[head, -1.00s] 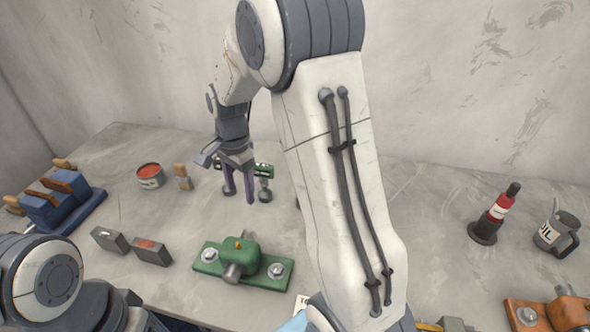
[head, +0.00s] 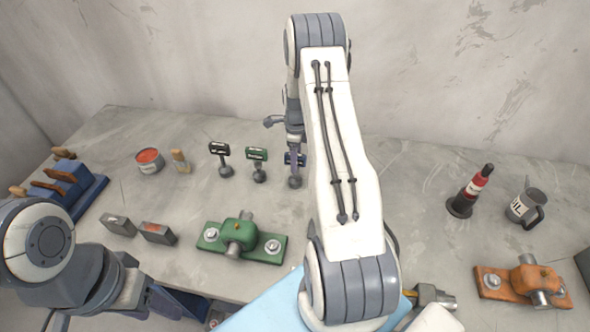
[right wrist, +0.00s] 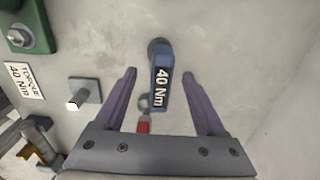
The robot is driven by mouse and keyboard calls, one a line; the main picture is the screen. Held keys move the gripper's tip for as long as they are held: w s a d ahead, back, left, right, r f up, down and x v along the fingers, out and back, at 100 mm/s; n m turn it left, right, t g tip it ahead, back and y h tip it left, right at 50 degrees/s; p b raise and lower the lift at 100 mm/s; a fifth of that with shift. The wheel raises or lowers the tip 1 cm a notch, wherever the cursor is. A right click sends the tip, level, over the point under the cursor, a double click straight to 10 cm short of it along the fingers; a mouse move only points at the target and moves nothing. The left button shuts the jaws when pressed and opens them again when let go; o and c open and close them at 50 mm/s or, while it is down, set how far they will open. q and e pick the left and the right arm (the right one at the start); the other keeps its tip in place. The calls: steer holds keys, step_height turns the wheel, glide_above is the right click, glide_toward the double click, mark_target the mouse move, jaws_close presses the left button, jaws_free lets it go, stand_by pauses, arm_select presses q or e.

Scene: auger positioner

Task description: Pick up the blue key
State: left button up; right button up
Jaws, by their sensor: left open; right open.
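The blue key (head: 294,160) stands upright on the bench, the rightmost of three similar keys. In the right wrist view the blue key (right wrist: 162,82) shows its "40 Nm" label and a red tag hanging from a ring. My right gripper (right wrist: 159,74) is open, with one purple finger on each side of the key and a gap to both. In the head view my right gripper (head: 292,142) is above the blue key and partly hidden by my arm.
A green key (head: 257,160) and a black key (head: 221,158) stand left of the blue key. A green clamp block (head: 240,238) lies in front. A brush (head: 181,161) and red tin (head: 149,160) are further left.

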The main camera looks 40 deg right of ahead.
step_height(320, 180, down, 3)
steer(key=shift+w+p, duration=0.1)
steer(key=shift+p, duration=0.7)
steer(key=shift+f, duration=0.35)
jaws_close()
arm_select(q)
step_height(320, 180, up, 2)
steer(key=shift+r, duration=0.2)
arm_select(e)
steer(key=shift+r, duration=0.1)
steer(key=shift+r, duration=0.1)
